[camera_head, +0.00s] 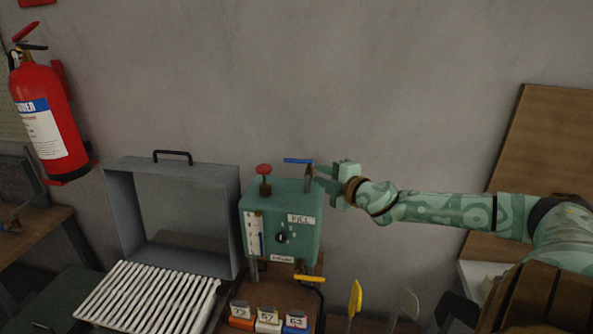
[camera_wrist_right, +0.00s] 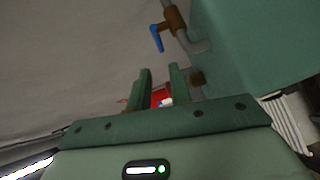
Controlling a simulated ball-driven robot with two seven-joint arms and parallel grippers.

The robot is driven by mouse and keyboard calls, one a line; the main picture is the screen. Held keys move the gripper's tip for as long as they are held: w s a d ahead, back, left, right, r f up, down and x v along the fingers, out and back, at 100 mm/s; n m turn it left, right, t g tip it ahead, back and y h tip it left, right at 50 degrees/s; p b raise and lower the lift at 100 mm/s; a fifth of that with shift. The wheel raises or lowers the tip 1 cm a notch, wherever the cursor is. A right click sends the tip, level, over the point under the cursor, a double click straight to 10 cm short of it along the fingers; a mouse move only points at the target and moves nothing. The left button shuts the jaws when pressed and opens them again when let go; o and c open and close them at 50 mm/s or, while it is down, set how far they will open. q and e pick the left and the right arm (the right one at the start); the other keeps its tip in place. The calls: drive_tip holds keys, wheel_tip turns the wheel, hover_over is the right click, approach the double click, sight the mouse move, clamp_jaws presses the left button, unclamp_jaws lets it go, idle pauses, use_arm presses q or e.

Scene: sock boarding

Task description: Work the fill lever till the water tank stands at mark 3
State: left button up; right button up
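The teal water tank (camera_head: 300,245) stands against the wall in the head view. A white gauge strip (camera_head: 252,232) is on its front left; its marks and level are too small to read. A blue lever (camera_head: 298,160) sits on a brown valve (camera_head: 308,172) at the tank's upper right. In the right wrist view the blue lever (camera_wrist_right: 156,38) hangs from a pipe fitting beside the tank (camera_wrist_right: 250,45). My right gripper (camera_head: 320,178) is just right of the valve. Its fingers (camera_wrist_right: 162,78) are apart with nothing held between them. My left gripper is not in view.
A red knob (camera_head: 264,170) stands on the tank's top. A yellow lever (camera_head: 309,278) is below it. A grey hooded box (camera_head: 120,215) and white slatted rack (camera_head: 150,297) stand left. Numbered blocks (camera_head: 268,320) sit in front. A fire extinguisher (camera_head: 47,115) hangs far left.

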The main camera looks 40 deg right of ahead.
sight(295, 162)
drive_tip(key=shift+w+d+f, duration=0.1)
drive_tip(key=shift+w+d, duration=0.1)
drive_tip(key=shift+w, duration=0.7)
drive_tip(key=w, duration=0.3)
drive_tip(key=w+f, duration=0.1)
drive_tip(key=w, duration=0.5)
drive_tip(key=shift+w+d+f+p, duration=0.1)
drive_tip(key=shift+d+f+p, duration=0.05)
drive_tip(key=shift+d+p, duration=0.2)
clamp_jaws()
